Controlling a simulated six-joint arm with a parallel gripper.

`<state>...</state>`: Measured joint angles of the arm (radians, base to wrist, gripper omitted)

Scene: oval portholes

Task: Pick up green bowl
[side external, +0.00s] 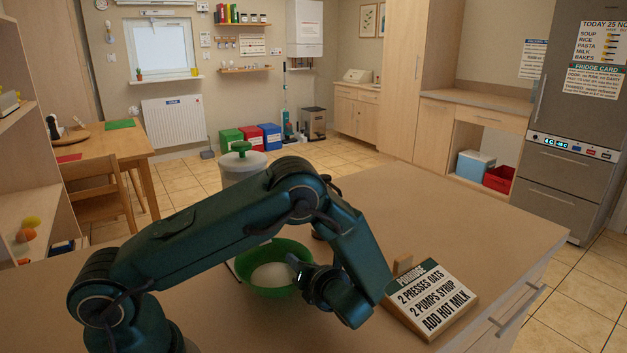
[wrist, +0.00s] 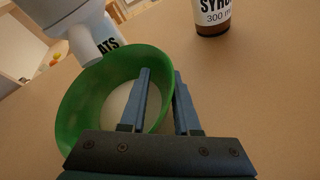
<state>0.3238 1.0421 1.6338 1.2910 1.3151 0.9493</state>
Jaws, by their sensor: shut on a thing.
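The green bowl (side external: 246,262) stands on the counter in the side external view, with a pale whitish area inside it. My gripper (side external: 298,268) is at its right side, and my arm partly covers the gripper's tips there. In the wrist view the bowl (wrist: 72,115) fills the left middle. The two fingers of my gripper (wrist: 162,76) straddle its right wall, one inside and one outside, shut on the rim. The bowl looks about level; I cannot tell whether it touches the counter.
A white oats container (wrist: 88,38) is close behind the bowl; a green-topped white container (side external: 243,168) stands behind my arm. A syrup container (wrist: 212,17) is beyond the gripper. The counter's far right is clear.

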